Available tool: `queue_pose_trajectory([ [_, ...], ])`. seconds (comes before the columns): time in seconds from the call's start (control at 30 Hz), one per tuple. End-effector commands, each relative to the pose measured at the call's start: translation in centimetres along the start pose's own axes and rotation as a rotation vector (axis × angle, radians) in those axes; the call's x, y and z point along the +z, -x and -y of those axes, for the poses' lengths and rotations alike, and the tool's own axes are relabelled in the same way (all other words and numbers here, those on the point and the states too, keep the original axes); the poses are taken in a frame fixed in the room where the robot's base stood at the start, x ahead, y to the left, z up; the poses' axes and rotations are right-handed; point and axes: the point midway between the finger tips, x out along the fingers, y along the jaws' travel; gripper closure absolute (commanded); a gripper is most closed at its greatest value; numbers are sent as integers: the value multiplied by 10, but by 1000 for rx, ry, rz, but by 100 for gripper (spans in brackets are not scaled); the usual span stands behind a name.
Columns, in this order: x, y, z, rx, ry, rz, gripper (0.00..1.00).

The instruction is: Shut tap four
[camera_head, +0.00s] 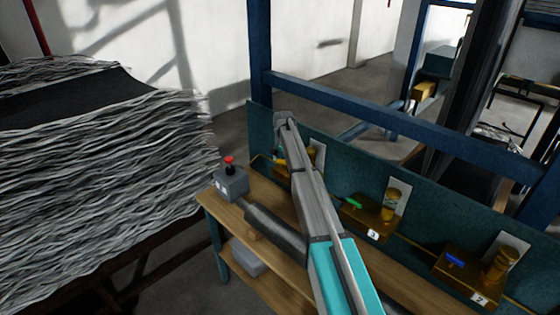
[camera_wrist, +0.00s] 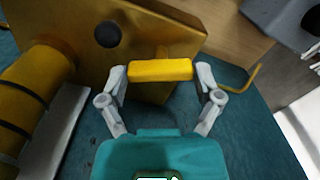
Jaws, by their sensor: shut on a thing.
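The tap with the yellow handle (camera_head: 279,161) is at the left end of the row on the bench. Its number label is hidden, so I cannot read it. In the wrist view the yellow handle (camera_wrist: 160,70) lies crosswise between the fingers of my gripper (camera_wrist: 163,76), which is shut on it. The brass tap body (camera_wrist: 75,30), with a dark round knob, is just beyond. In the head view my arm covers part of this tap and the gripper itself. Tap 3 has a green handle (camera_head: 349,203). Tap 2 has a blue handle (camera_head: 455,260).
A grey box with a red button (camera_head: 229,162) stands at the bench's left corner. A teal panel (camera_head: 420,190) runs behind the taps, with a blue rail (camera_head: 360,104) above. A tall stack of grey wavy sheets (camera_head: 100,180) is at left. A thin bent rod (camera_wrist: 243,80) shows beside my gripper.

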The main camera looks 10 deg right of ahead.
Motion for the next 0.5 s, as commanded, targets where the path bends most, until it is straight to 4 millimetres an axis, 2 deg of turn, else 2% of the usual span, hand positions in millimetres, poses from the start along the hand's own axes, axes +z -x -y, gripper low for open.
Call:
queue_pose_trajectory([
  [0.2,3,0,-2,5,-177,6,65],
  [0.5,3,0,-1,5,-321,5,65],
])
